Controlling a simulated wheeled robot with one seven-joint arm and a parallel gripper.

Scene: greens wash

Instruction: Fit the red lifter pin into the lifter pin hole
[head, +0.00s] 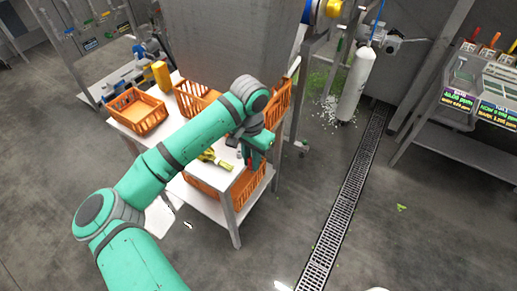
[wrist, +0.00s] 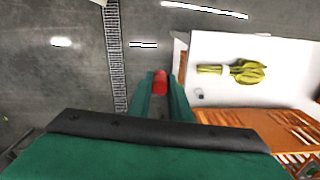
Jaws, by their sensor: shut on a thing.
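The red lifter pin (wrist: 159,82) shows in the wrist view as a short red cylinder between the tips of my green fingers. My gripper (wrist: 160,98) is shut on it. In the head view my gripper (head: 256,155) is over the right end of the white table (head: 206,168), and I cannot make out the pin there. In the wrist view the fingertips appear over the floor just beside the table's edge. I cannot make out the lifter pin hole in either view.
A yellow-green bundle with a white band (wrist: 240,70) lies on the table near a small grey piece (wrist: 199,94). Orange crates (head: 136,111) stand on the table and below it. A large grey metal body (head: 232,40) rises behind. A floor drain (head: 345,200) runs to the right.

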